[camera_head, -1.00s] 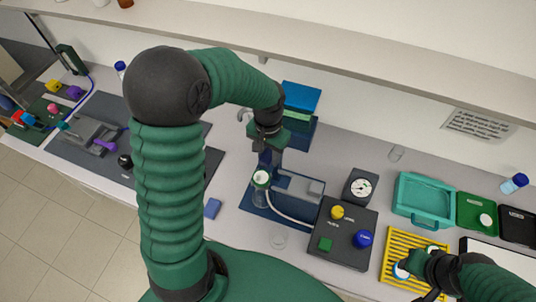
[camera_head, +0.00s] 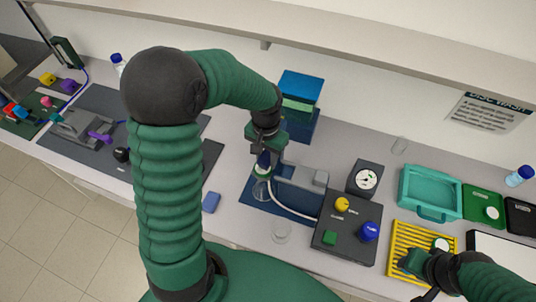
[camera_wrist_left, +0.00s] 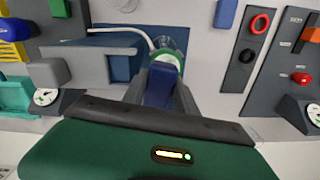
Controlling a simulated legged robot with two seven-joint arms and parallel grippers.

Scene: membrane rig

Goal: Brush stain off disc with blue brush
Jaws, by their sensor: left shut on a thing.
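My left gripper (camera_head: 265,154) is shut on a dark blue piece, taken to be the blue brush (camera_wrist_left: 158,86); it points down. Its lower end is at or just above a round white piece with a green rim (camera_head: 262,171), likely the disc, which also shows in the left wrist view (camera_wrist_left: 165,58). I cannot tell whether they touch, and no stain can be made out. A clear glass vessel (camera_head: 262,191) stands below it on the blue base (camera_head: 250,195). My right gripper (camera_head: 412,263) is over the yellow rack (camera_head: 398,238); its fingers are unclear.
A grey block (camera_head: 300,175) and a white tube stand close beside the glass vessel. A dark control box (camera_head: 333,253) with coloured knobs, a gauge (camera_head: 366,179) and a teal tray (camera_head: 431,213) are to the right. A blue block (camera_head: 211,202) lies left.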

